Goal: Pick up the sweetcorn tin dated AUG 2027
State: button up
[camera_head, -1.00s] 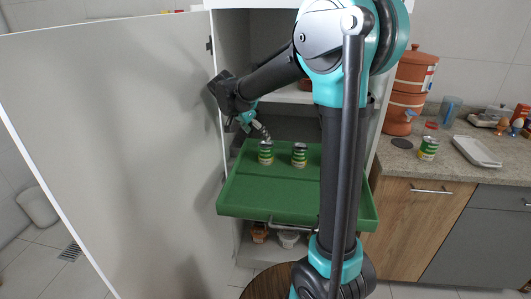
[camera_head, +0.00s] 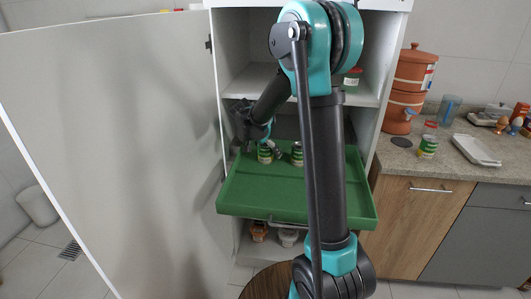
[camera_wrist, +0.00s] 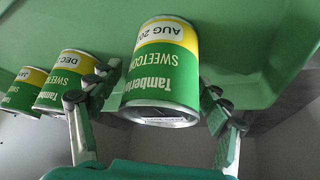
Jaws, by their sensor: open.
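The sweetcorn tin marked AUG 20.. (camera_wrist: 160,70) has a green and yellow label, which shows upside down in the wrist view; the year's last digits are not readable. My gripper (camera_wrist: 155,92) is open, with one finger on each side of this tin; I cannot tell whether they touch it. A tin marked DEC (camera_wrist: 68,80) is beside it, just beyond the left finger. A further tin (camera_wrist: 24,92) is at the left edge. In the head view, my gripper (camera_head: 275,150) is at two tins, a left one (camera_head: 264,156) and a right one (camera_head: 297,158).
The tins stand on a green tray (camera_head: 290,197) in a white cabinet with its door (camera_head: 110,150) open at left. A shelf is above the tray. Another green tin (camera_head: 428,147) stands on the counter at right. The tray's front is clear.

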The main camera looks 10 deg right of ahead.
jog(key=shift+c, duration=0.3)
jog(key=c, duration=1.4)
jog(key=shift+c, duration=0.3)
